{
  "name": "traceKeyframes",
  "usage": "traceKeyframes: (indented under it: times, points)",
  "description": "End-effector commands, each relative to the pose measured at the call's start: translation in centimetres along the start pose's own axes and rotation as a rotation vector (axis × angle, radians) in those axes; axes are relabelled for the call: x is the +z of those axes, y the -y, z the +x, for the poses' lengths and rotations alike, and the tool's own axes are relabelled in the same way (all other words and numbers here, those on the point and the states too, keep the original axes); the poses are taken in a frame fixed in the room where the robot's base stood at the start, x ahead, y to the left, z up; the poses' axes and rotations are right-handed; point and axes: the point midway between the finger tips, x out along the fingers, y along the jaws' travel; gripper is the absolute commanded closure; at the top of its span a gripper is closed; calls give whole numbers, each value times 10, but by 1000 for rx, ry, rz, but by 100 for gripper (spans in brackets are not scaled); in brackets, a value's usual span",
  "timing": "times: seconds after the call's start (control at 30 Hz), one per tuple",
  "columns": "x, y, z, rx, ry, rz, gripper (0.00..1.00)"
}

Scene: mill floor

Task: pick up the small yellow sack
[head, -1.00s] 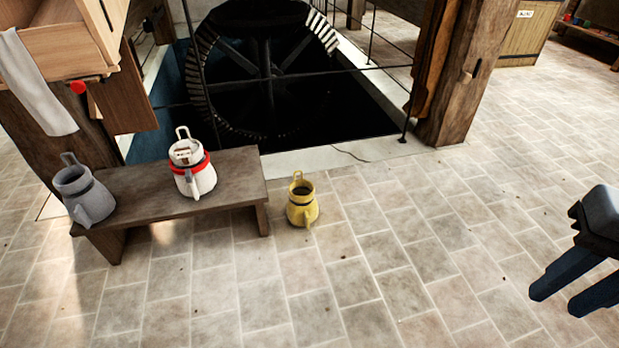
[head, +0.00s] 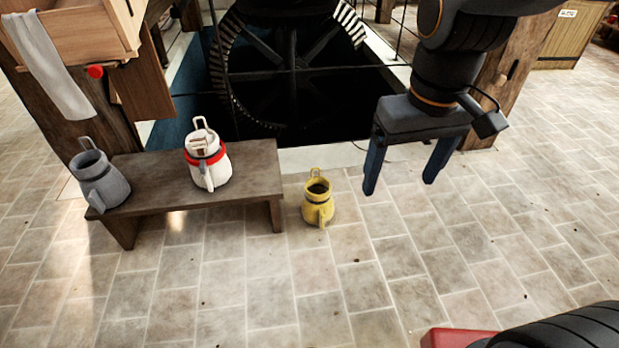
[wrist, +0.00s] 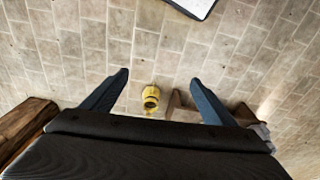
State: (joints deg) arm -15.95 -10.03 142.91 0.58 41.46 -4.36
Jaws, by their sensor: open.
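The small yellow sack (head: 318,205) stands upright on the tiled floor, just right of the low bench, in the head view. It has a loop on top and a dark band round its neck. In the wrist view the yellow sack (wrist: 151,97) shows small and far off, between the fingers. My gripper (head: 398,188) is open and empty, in the air to the right of the sack in the head view. Its two blue fingers (wrist: 158,78) are spread wide in the wrist view and do not touch the sack.
A wooden bench (head: 255,172) carries a grey sack-like jug (head: 103,183) at its left end and a white one with a red band (head: 208,160). Behind lies a dark wheel pit with railings (head: 300,90). A wooden post (head: 500,90) stands behind my arm. Open floor lies in front.

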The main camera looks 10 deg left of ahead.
Motion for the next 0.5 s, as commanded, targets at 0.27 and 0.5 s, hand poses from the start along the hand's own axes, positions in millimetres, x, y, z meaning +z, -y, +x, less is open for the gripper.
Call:
traceKeyframes:
  times: [0.27,0.5]
  points:
    - [-152,-56,96,137,-203,-325,20]
    - [-268,-96,189,247,-377,-636,20]
